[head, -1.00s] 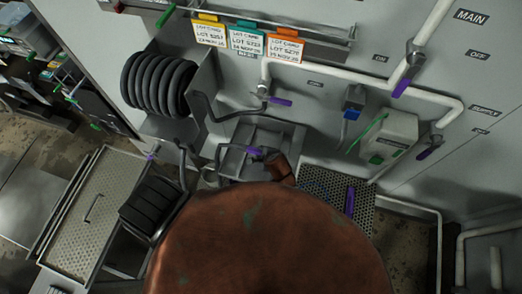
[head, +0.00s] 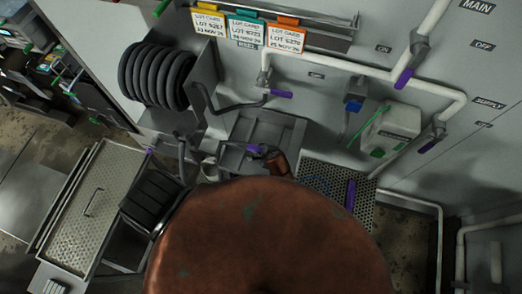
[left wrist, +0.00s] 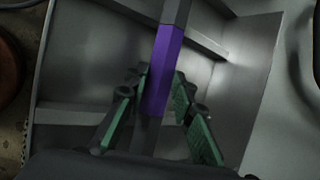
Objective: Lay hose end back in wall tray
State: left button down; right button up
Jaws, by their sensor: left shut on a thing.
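The hose end, with its purple grip (head: 255,149), is at the grey wall tray (head: 290,128) in the middle of the head view. My left gripper (head: 266,152) is there too, mostly hidden behind my own arm. In the left wrist view, the green-padded fingers of my left gripper (left wrist: 155,108) are closed around the hose end's purple grip (left wrist: 160,75). The grip lies over the tray's inside, with the tray wall (left wrist: 245,85) to the right. I cannot tell whether the hose end touches the tray floor. My right gripper is not in view.
A black hose coil (head: 157,78) hangs left of the tray. Pipes with purple valve handles (head: 281,94) run along the wall above and right. A perforated shelf (head: 322,176) stands right of the tray, and a perforated trolley top (head: 88,205) at left.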

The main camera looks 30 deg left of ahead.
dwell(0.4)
pick_arm(q)
jog(key=shift+f, duration=0.3)
jog(key=c, duration=1.6)
grip_release()
jog(key=shift+f, duration=0.1)
